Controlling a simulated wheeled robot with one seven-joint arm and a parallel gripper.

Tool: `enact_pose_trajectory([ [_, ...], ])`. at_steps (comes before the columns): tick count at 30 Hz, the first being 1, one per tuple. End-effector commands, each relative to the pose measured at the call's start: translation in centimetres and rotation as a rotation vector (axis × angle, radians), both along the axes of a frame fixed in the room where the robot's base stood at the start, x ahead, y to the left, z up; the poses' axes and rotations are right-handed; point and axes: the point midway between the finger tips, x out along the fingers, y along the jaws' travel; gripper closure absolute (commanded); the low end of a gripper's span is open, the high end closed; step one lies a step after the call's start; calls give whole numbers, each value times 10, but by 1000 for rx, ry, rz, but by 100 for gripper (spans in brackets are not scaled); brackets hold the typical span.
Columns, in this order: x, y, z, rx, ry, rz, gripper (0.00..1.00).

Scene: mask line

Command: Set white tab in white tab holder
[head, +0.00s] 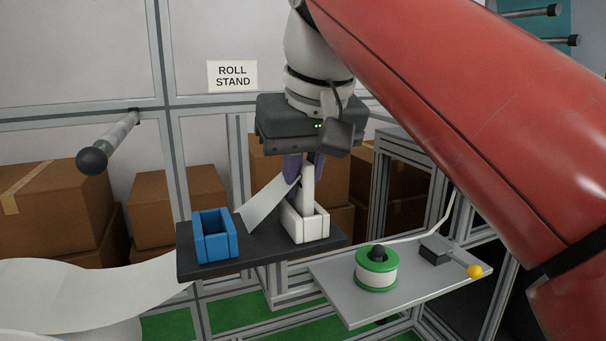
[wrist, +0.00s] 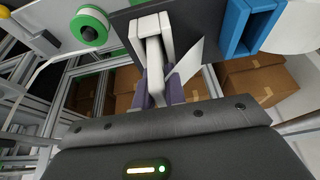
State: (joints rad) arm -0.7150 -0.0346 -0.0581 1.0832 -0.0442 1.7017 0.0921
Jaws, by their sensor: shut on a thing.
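My gripper (head: 303,168) points down and is shut on the white tab (head: 307,187); its purple fingers (wrist: 160,90) also show in the wrist view. The tab (wrist: 154,58) is upright, with its lower end at the open top of the white tab holder (head: 308,229). In the wrist view the tab overlaps the middle of the holder (wrist: 137,38). The holder's front wall hides the tab's lower end, so I cannot tell how deep it sits. The holder stands on a dark shelf (head: 268,251).
A blue holder (head: 215,240) stands on the shelf's left part. A white strip (head: 266,203) slopes up beside the tab. A grey plate (head: 335,296) at the lower right carries a green-and-white roll (head: 376,270). A black-ended bar (head: 105,148) sticks out at the upper left.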

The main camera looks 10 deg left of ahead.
Motion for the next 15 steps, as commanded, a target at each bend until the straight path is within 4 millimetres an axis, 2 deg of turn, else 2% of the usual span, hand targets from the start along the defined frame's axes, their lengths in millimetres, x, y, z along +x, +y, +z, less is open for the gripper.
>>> enact_pose_trajectory([
  [5, 0, 0, -2, 1, -1, 0, 100],
  [6, 0, 0, -2, 1, -1, 0, 86],
  [11, 0, 0, -2, 1, -1, 0, 65],
  [12, 0, 0, -2, 1, -1, 0, 62],
  [15, 0, 0, -2, 0, 0, 0, 62],
])
